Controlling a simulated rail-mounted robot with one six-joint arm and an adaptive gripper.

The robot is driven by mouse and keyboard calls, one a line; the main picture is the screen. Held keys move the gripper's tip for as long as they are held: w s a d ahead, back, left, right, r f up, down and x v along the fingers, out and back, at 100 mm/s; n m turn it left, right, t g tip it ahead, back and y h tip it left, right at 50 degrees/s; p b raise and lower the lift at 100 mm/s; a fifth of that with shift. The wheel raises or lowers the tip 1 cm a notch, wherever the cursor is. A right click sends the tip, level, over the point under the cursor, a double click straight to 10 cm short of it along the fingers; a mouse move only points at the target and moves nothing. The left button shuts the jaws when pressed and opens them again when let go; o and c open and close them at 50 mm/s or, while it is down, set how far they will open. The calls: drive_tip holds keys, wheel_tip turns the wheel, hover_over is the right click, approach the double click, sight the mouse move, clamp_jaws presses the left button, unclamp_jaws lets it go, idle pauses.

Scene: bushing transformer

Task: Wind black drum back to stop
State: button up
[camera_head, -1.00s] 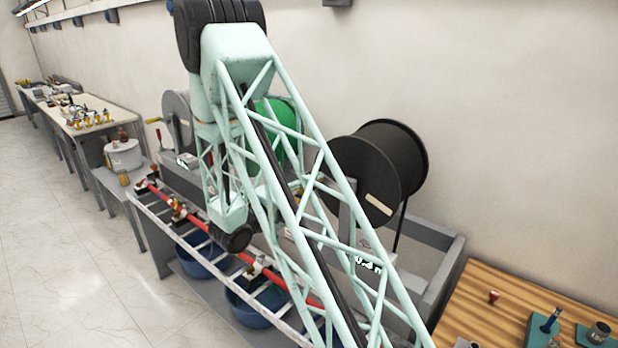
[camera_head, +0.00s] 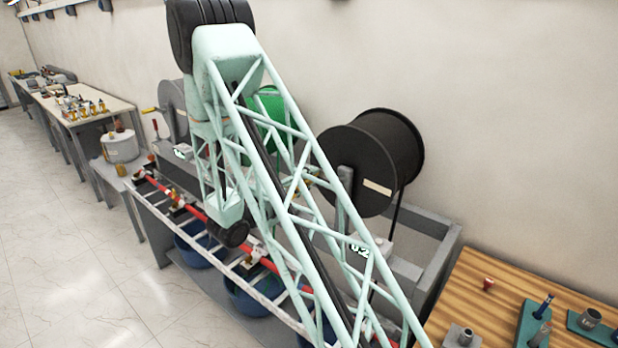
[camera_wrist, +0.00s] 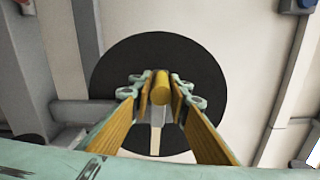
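The black drum (camera_head: 387,150) stands on its frame against the wall in the head view, with a pale label on its face and a dark strand hanging below it. Its round dark face also fills the middle of the wrist view (camera_wrist: 205,75). A small readout (camera_head: 360,248) below it shows about 0.2. In the wrist view my gripper (camera_wrist: 160,95) has its yellow-padded fingers close around a yellow crank handle (camera_wrist: 160,86), in front of the drum face. In the head view my arm's lattice hides the gripper and handle.
A green drum (camera_head: 268,108) and a grey drum (camera_head: 172,105) stand to the left, partly behind my arm. A red bar (camera_head: 185,207) runs along the rack, with blue tubs (camera_head: 250,297) below. A wooden table (camera_head: 500,285) with small parts stands at right.

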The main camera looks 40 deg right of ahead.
drive_tip(key=o, duration=0.4)
drive_tip(key=shift+a, duration=0.1)
drive_tip(key=shift+v, duration=5.9)
